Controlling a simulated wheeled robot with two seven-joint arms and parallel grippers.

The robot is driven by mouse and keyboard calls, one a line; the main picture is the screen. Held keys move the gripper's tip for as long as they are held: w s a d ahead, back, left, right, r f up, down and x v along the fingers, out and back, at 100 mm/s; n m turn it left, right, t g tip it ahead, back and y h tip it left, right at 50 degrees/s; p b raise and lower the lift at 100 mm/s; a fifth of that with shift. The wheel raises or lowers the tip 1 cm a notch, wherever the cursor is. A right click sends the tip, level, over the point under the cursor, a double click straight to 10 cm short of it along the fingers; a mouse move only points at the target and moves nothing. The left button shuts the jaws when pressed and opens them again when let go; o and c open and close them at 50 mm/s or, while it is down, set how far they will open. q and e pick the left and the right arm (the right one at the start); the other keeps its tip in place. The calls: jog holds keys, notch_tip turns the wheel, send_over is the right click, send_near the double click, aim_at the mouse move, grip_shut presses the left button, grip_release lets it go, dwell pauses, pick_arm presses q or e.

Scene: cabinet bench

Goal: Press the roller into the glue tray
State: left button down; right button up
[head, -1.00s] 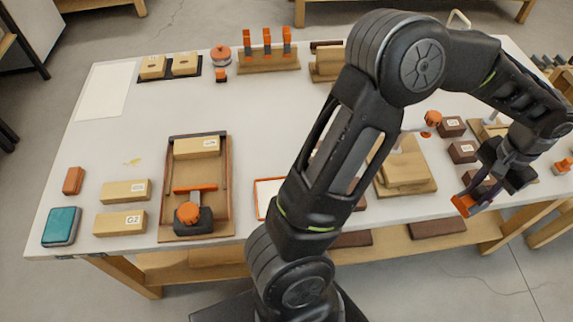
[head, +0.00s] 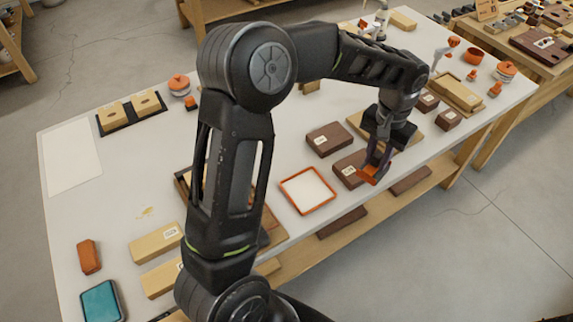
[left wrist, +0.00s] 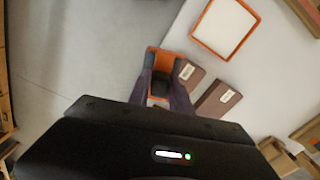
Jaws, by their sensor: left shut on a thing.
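The glue tray (head: 319,204) is a shallow square with an orange rim and a white inside, flat near the table's front edge. It also shows at the top of the left wrist view (left wrist: 213,47). My left gripper (head: 378,164) is shut on the orange roller (head: 369,176), held to the right of the tray and apart from it. In the left wrist view the roller (left wrist: 172,52) shows between and beyond my fingers (left wrist: 162,75). Its underside is hidden, and I cannot tell its height above the table. My right gripper is not in view.
Brown labelled blocks (head: 330,139) lie right of and behind the tray, one (head: 349,169) close to the roller. My left arm crosses over a brown wooden tray (head: 183,181). Tan blocks (head: 157,243) lie at the left. The white tabletop left of the tray is partly hidden.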

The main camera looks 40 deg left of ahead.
pick_arm(q)
jog(key=shift+w, duration=0.1)
jog(key=s+a+m+p, duration=0.3)
jog(key=s+a+m, duration=0.7)
jog(key=a+m, duration=0.2)
jog(key=shift+s+a+f+p, duration=0.15)
jog(key=shift+s+f+p, duration=0.15)
jog(key=shift+f, duration=0.15)
jog(key=shift+w+f+b, duration=0.1)
jog(key=shift+f+b, duration=2.3)
jog(key=shift+f, duration=0.6)
jog(key=shift+f+b, duration=0.45)
jog(key=shift+f, duration=0.25)
